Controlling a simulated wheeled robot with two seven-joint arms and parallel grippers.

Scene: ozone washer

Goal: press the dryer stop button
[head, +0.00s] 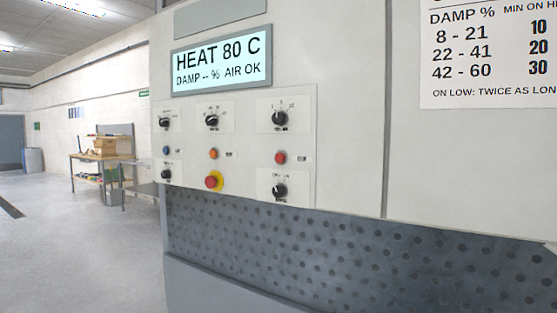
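The control panel (238,145) is on the front of a large pale machine in the head view. A row of small round buttons runs across its middle: a blue button (166,150), an orange button (213,153) and a red button (280,157). Small labels stand beside them, too small to read. Below the orange one is a larger red mushroom button (211,181) on a yellow ring. I cannot tell from the labels which one is the stop button. Neither of my grippers is in view.
Black knobs (280,118) sit above and below the buttons. A display (222,65) reads HEAT 80 C, DAMP -- %, AIR OK. A dark perforated panel (350,255) lies below. A workbench (103,160) stands far left; the floor (80,245) there is mostly clear.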

